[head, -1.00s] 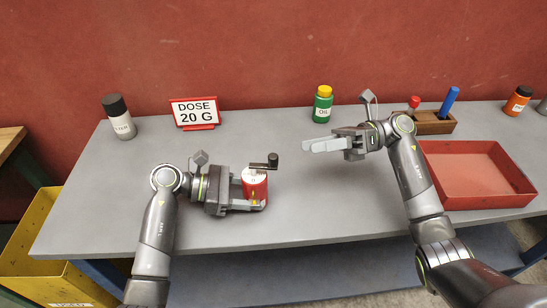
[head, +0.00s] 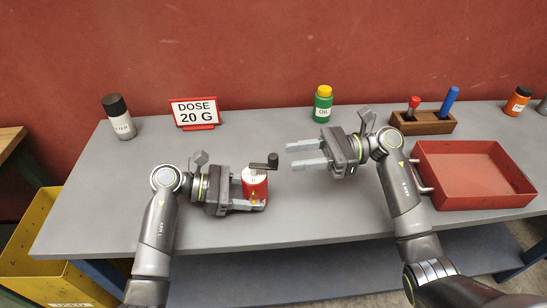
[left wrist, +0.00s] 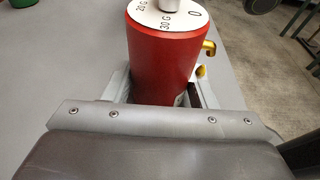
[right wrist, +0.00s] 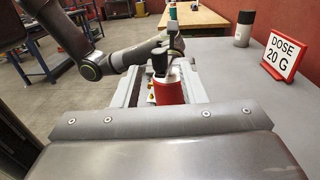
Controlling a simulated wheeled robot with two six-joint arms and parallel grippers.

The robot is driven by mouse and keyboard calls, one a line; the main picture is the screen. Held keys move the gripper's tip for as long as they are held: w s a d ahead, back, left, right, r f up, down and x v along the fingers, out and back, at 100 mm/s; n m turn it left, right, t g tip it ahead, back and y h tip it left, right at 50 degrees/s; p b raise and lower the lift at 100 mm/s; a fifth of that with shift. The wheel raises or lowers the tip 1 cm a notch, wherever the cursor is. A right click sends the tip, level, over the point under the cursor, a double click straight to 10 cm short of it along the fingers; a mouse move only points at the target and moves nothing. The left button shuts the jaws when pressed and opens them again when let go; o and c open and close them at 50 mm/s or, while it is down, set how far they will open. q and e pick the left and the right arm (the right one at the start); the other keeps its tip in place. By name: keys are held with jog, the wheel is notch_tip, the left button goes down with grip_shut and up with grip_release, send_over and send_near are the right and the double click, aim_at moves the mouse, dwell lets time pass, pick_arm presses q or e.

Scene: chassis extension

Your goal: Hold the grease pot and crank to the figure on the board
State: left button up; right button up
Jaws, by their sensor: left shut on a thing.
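The red grease pot (head: 255,186) stands on the grey bench, with a white dial top and a dark crank (head: 266,163) whose knob points right. My left gripper (head: 252,193) is shut on the pot from the left. In the left wrist view the pot (left wrist: 165,55) shows dial marks 0, 20 G and 30 G and a brass spout (left wrist: 209,47). My right gripper (head: 305,154) is open and empty, to the right of the crank, its fingers pointing left at it. The pot (right wrist: 168,88) also shows between its fingers in the right wrist view. The board (head: 195,113) reads DOSE 20 G.
A grey shaker (head: 119,118) stands back left. A green oil bottle (head: 323,104) stands at the back. A wooden holder (head: 423,123) with a red and a blue tool, a red tray (head: 470,172) and an orange bottle (head: 517,100) are right. The bench middle is clear.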

aim_at(273, 159)
jog(key=a, duration=0.6)
jog(key=shift+s, duration=0.25)
grip_shut()
jog(key=shift+w, duration=0.1)
